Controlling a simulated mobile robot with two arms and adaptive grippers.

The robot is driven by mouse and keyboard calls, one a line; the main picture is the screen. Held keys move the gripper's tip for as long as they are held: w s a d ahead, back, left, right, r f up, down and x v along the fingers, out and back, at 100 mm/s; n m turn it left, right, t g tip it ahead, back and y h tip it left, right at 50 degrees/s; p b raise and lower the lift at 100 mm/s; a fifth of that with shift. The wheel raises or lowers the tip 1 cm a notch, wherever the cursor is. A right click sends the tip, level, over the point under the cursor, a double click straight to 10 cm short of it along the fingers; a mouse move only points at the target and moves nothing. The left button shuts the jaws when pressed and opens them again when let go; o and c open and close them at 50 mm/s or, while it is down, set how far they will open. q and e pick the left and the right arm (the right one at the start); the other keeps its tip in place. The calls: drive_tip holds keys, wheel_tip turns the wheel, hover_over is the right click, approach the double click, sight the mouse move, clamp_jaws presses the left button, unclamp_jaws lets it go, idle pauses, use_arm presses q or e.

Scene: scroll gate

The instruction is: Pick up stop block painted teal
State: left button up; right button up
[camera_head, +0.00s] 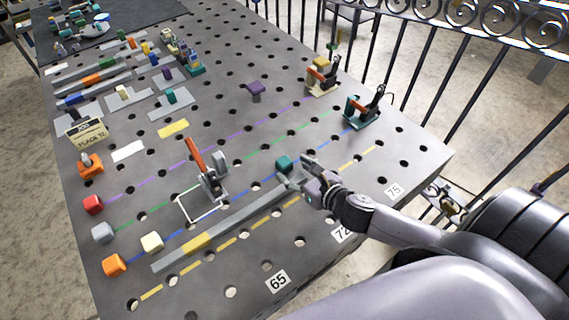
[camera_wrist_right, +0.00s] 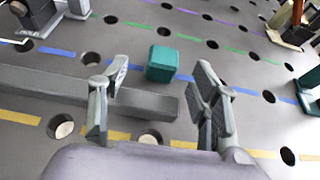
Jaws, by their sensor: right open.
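The teal stop block (camera_head: 284,163) sits on the grey perforated table on the blue dashed line. In the right wrist view the teal block (camera_wrist_right: 162,63) stands upright beyond my fingertips, between them in the picture and nearer the left finger. My right gripper (camera_head: 297,172) is open and empty, with its fingers right by the block. Its two fingers also show in the right wrist view (camera_wrist_right: 160,85). I cannot tell whether a finger touches the block. My left gripper is out of view.
A long grey bar (camera_head: 245,217) lies along the table beside the block, passing under my right gripper. A toggle clamp with a red-orange handle (camera_head: 196,155) stands to the left. Another clamp (camera_head: 363,110) stands at the back right. An iron railing (camera_head: 450,80) borders the table.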

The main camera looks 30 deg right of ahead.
sight(287, 164)
drive_tip(key=shift+d+p+x, duration=0.15)
drive_tip(key=shift+p+x, duration=0.2)
drive_tip(key=shift+x, duration=1.15)
drive_tip(key=shift+d+p+x, duration=0.1)
drive_tip(key=shift+p+x, duration=0.25)
drive_tip(key=shift+x, duration=1.15)
drive_tip(key=shift+s+f, duration=0.1)
drive_tip(key=shift+c, duration=0.6)
clamp_jaws()
